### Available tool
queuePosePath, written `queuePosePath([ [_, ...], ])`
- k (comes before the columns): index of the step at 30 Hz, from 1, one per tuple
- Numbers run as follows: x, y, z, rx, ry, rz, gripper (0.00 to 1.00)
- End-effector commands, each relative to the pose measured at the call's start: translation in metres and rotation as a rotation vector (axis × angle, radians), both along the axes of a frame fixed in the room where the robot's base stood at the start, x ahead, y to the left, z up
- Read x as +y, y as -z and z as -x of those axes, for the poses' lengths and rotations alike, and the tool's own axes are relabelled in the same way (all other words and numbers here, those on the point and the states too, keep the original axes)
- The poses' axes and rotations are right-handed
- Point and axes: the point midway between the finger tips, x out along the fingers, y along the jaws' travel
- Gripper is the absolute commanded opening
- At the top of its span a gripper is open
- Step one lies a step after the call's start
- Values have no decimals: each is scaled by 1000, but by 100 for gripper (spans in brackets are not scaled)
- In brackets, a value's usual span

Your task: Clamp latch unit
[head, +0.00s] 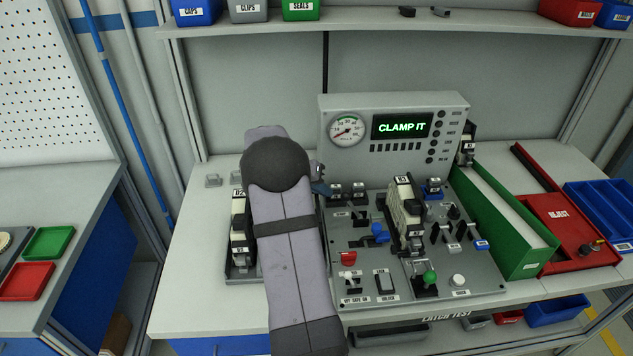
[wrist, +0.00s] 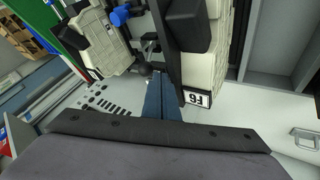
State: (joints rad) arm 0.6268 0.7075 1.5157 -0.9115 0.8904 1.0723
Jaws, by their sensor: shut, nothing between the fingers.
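The test panel (head: 440,289) stands on the bench, and its screen (head: 401,126) reads "CLAMP IT". A cream and black latch unit (head: 405,215) stands upright in the panel's middle, among blue, black, red and green-topped controls. My gripper (head: 320,188) is at the panel's back left, partly hidden by my arm, apart from that unit. In the wrist view my shut, empty fingers (wrist: 161,100) show between two cream and black units: a nearer one (wrist: 207,50) with an upside-down label, and another (wrist: 95,45) at left.
Another unit (head: 239,225) stands in a tray left of my arm. A green box (head: 500,225) and red reject tray (head: 570,235) are at right. A further unit (head: 467,145) is behind the green box. A shelf (head: 370,22) with bins runs above.

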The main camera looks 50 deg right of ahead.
Motion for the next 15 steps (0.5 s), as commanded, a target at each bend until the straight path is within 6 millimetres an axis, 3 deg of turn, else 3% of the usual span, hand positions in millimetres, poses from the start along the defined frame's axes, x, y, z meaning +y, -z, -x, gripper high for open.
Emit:
queuePosePath([
  [7,-19,21,6,1,1,-1,0],
  [15,-25,30,7,-1,-1,0,0],
])
